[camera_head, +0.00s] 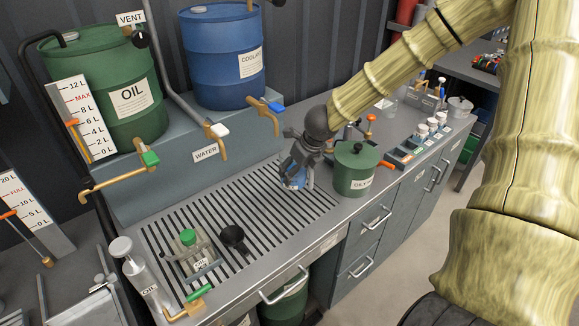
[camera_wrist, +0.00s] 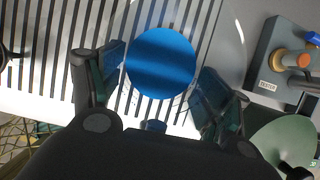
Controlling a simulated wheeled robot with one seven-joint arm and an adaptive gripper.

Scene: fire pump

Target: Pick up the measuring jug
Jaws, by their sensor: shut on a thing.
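My gripper (camera_head: 299,166) is low over the right end of the slatted drain grate, just left of the green lidded can. Its fingers are closed on a clear vessel with blue contents, which I take to be the measuring jug (camera_head: 294,182). In the wrist view a round blue surface (camera_wrist: 160,63) sits between the two fingers (camera_wrist: 162,82), with a faint clear outline around it. The fingers hide much of the jug in the head view. I cannot tell whether its base touches the grate.
The green can (camera_head: 356,168) stands close right of my gripper. Brass taps (camera_head: 265,112) overhang the grate behind. A green-capped bottle (camera_head: 195,252) and black funnel (camera_head: 234,239) stand at the grate's left. Small jars (camera_head: 421,132) line the right counter. The middle grate is clear.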

